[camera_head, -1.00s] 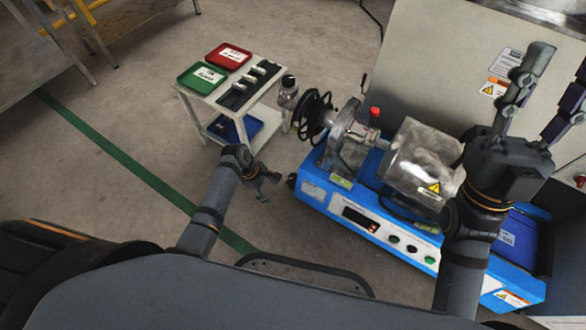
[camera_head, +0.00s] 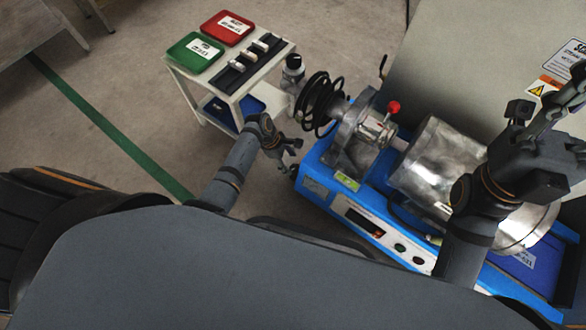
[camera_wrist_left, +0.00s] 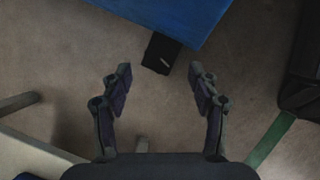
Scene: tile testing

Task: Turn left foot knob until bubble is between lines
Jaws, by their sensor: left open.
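The blue test machine (camera_head: 318,190) stands on the floor at the right. A small yellow-green piece (camera_head: 346,181) on its front top edge may be the level; I cannot make out a bubble or lines. In the left wrist view a black block (camera_wrist_left: 160,53), perhaps the left foot, sits at the blue edge. I cannot clearly make out a knob. My left gripper (camera_head: 290,157) is open and empty beside the machine's left end; its two spread fingers (camera_wrist_left: 158,82) are on either side below the black block, apart from it. My right gripper (camera_head: 570,110) is above the machine, its fingertips cut off.
A white cart (camera_head: 205,85) with green (camera_head: 190,57) and red (camera_head: 222,22) trays stands behind my left gripper. A black coil (camera_head: 318,105) and a red knob (camera_head: 393,107) are on the machine. A grey cabinet (camera_head: 470,60) stands behind. Floor is open at the left.

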